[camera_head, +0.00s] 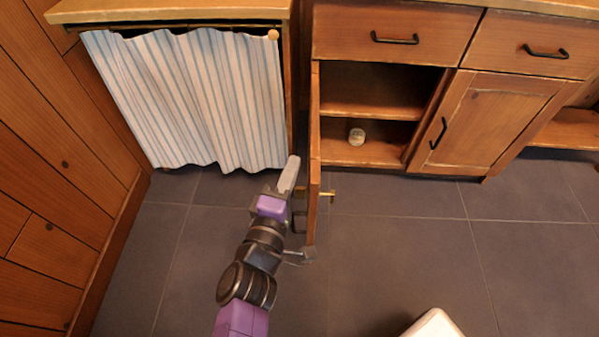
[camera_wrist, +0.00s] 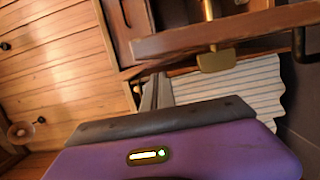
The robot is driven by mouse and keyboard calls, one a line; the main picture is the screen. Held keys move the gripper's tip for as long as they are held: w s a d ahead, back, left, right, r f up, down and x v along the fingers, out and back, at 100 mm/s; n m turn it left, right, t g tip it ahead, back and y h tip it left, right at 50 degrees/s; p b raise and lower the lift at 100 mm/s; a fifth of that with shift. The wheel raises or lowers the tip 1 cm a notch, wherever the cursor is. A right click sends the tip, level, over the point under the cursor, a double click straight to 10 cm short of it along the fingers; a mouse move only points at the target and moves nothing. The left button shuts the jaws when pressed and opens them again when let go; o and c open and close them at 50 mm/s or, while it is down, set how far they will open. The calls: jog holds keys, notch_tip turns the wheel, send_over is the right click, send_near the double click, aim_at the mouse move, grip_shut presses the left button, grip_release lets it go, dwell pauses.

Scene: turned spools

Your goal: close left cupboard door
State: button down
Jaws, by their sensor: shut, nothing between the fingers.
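The left cupboard door (camera_head: 314,150) stands wide open, seen nearly edge-on in the head view, swung out from the wooden cabinet toward me. Its edge also appears to show in the wrist view (camera_wrist: 225,30). My gripper (camera_head: 289,174) is shut and empty, on the left, outer side of the door, close beside it; I cannot tell whether it touches. In the wrist view my gripper (camera_wrist: 156,92) points toward the striped curtain. The opened left compartment (camera_head: 375,105) shows a shelf, with a small pale round object (camera_head: 356,137) at its bottom.
A striped curtain (camera_head: 190,100) hangs under a wooden counter (camera_head: 170,10) at left. The right cupboard door (camera_head: 485,120) is shut, with two drawers above. A wood-plank wall (camera_head: 60,150) bounds the left.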

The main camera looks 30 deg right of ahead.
jog(key=shift+s+d, duration=0.45)
jog(key=shift+d, duration=0.25)
